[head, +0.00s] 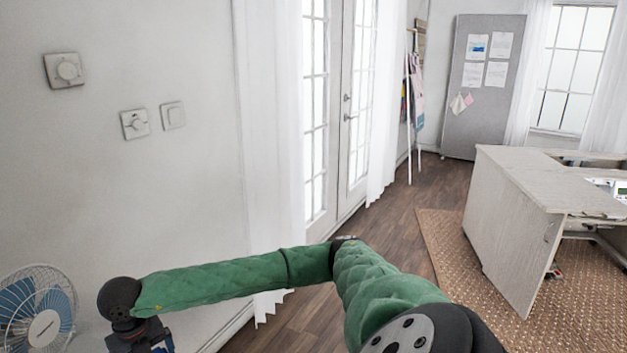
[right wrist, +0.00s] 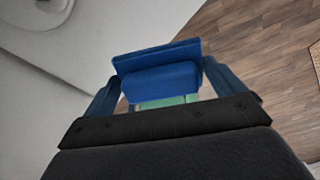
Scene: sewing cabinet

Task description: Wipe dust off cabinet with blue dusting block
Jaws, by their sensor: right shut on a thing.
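The blue dusting block (right wrist: 155,80) is in the right wrist view, between the two blue fingers of my right gripper (right wrist: 160,72), which is shut on it. A strip of green shows just behind the block. In the head view, my right arm reaches across to the lower left, and its wrist is at the bottom edge; the fingertips are cut off there. The pale wood cabinet (head: 505,210) stands at the far right of the head view, well away from that wrist. No dust can be made out on it. My left gripper is in neither view.
A blue and white fan (head: 38,310) stands at the lower left, close to my right wrist. A white wall (head: 150,190) with switches is behind. A woven rug (head: 445,250) lies under the cabinet. Wooden floor (head: 400,215) is clear between the glass doors (head: 335,110) and rug.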

